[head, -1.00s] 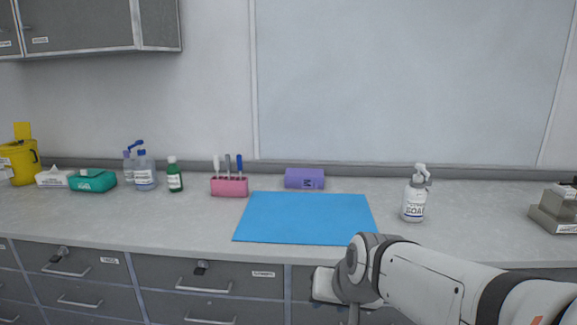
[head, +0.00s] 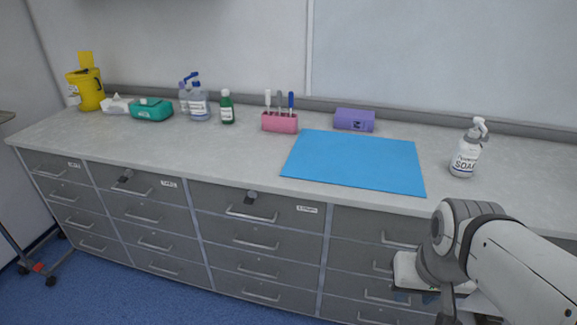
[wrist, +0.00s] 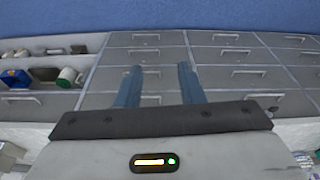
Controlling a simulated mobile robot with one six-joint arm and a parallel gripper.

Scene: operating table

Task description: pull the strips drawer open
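Grey drawers stand in columns under the worktop in the head view. Several top drawers have small white labels, including one on the left (head: 168,184) and one nearer the middle (head: 308,209). The print is too small for me to tell which drawer is the strips drawer. All the drawer fronts that show look shut. My gripper (wrist: 159,68) is open and empty in the wrist view, its two blue-grey fingers apart, with drawer fronts and bar handles beyond them. No handle is between the fingers in a grasp. In the head view my arm is at the lower right and mostly hides my gripper.
On the worktop (head: 230,160) are a blue mat (head: 355,160), a soap bottle (head: 467,150), a pink pen holder (head: 280,122), a purple box (head: 354,120) and several bottles. Dark knobs stick out above some drawers. Open shelves with small items (wrist: 68,76) show in the wrist view. Blue floor is clear in front.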

